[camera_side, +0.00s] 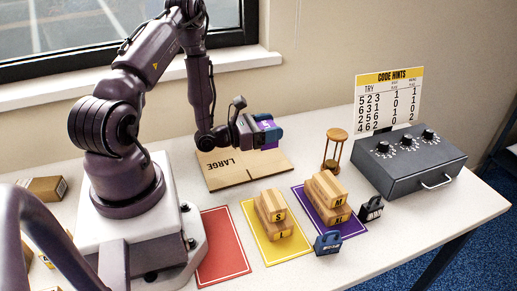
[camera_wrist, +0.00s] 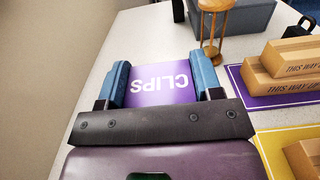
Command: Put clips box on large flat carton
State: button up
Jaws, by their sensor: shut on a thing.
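The purple clips box (camera_wrist: 160,84) is between the two blue fingers of my gripper (camera_wrist: 163,80) in the wrist view, its CLIPS lettering upside down. My gripper is shut on it. In the side view my gripper (camera_side: 268,133) holds the box (camera_side: 265,124), which is mostly hidden by the fingers. The large flat carton (camera_side: 240,177), brown and marked LARGE, lies on the table below and to the left of the gripper. The gripper and box are over or near the carton's back right part; I cannot tell the exact height or whether they touch.
A wooden hourglass (camera_side: 334,150) and a grey dial box (camera_side: 408,160) stand to the right. Small cartons sit on the yellow mat (camera_side: 275,252) and purple mat (camera_side: 349,229). A red mat (camera_side: 222,247) is bare.

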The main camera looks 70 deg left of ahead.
aim_at(269, 145)
jog(key=shift+f, duration=2.85)
jog(key=shift+f, duration=0.1)
jog(key=o, duration=1)
jog(key=shift+c, duration=0.2)
